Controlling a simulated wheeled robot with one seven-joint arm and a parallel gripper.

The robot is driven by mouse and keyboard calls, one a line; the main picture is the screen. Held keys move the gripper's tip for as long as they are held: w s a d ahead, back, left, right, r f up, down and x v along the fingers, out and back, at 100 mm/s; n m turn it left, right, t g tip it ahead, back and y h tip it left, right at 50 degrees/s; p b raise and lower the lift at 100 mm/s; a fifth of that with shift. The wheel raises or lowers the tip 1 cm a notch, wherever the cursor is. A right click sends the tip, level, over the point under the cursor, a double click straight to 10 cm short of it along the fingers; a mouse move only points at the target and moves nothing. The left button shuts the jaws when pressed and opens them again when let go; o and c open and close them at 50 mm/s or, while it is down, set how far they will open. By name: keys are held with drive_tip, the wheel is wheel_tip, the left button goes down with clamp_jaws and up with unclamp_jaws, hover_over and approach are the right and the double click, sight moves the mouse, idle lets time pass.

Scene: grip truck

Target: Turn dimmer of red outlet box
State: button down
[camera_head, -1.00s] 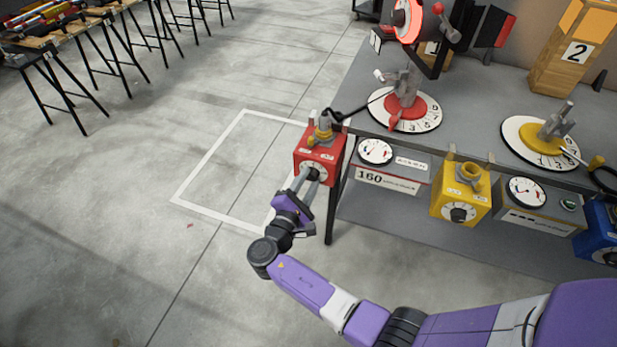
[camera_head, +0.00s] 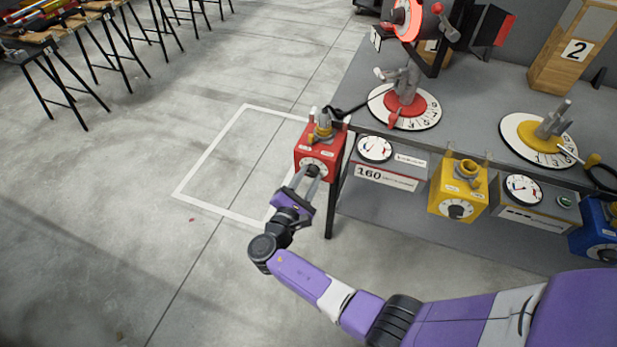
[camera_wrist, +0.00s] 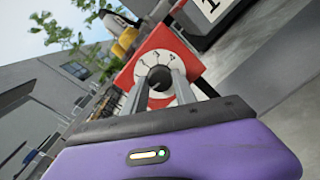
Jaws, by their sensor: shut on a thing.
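The red outlet box (camera_head: 321,147) hangs at the left front corner of the grey table, with a plug and dark cable on its top. Its front bears a white dial with a dark dimmer knob (camera_head: 312,171). My gripper (camera_head: 310,173) reaches the knob from the front, its two fingers shut on it. In the wrist view, the red box (camera_wrist: 188,62) is tilted, and the knob (camera_wrist: 160,78) sits between the fingertips (camera_wrist: 161,82). The dial shows numbers around the knob. The fingers partly hide the lower dial.
A yellow outlet box (camera_head: 459,186) and a blue one (camera_head: 596,225) hang farther right along the table edge. A gauge panel marked 160 (camera_head: 385,177) is beside the red box. A table leg (camera_head: 331,207) stands close to my gripper's right.

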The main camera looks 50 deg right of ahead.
drive_tip(key=c, duration=1)
unclamp_jaws()
drive_tip(key=shift+a, duration=0.15)
drive_tip(key=v, duration=0.7)
drive_tip(key=shift+s+a+b, duration=0.2)
drive_tip(key=shift+a+b, duration=0.1)
